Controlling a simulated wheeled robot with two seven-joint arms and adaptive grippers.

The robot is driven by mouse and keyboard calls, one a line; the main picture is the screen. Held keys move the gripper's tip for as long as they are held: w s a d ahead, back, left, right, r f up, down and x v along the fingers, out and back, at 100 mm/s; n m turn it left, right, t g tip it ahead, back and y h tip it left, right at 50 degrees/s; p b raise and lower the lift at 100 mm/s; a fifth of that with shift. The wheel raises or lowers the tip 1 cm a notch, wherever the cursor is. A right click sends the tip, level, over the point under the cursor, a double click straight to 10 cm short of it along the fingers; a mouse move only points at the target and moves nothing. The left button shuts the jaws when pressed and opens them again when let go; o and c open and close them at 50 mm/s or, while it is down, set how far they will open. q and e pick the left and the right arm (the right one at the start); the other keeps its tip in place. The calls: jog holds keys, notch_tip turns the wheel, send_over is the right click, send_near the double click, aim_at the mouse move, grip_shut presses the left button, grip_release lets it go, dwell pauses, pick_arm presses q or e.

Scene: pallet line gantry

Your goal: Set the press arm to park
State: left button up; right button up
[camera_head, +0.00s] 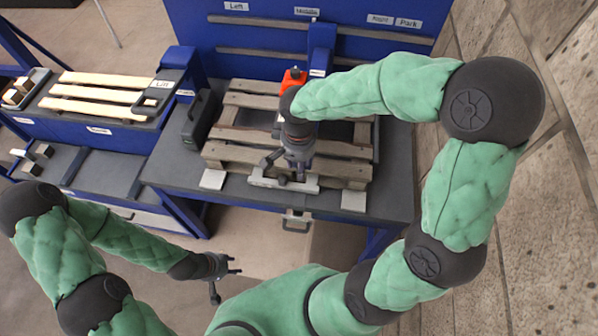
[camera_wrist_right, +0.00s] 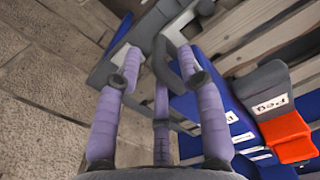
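The blue press carriage (camera_head: 321,42) stands at the back rail, just right of the "Middle" label (camera_head: 307,11) and left of the "Right" and "Park" labels (camera_head: 408,22). My right arm hides part of what reaches forward from it. A pale bar (camera_head: 262,181) with a dark handle lies low across the pallet's near side. My right gripper (camera_head: 297,168) is over this bar. In the right wrist view its purple fingers stand apart around a dark curved handle (camera_wrist_right: 163,62); contact is unclear. My left gripper (camera_head: 222,277) is open and empty, away from the bench.
The wooden pallet (camera_head: 230,152) lies on the grey bench. A dark case (camera_head: 200,118) stands left of the pallet. A side bench (camera_head: 100,133) holds pale slats.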

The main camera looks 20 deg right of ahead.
jog(key=shift+f, duration=2.15)
jog(key=shift+s, duration=0.1)
grip_shut()
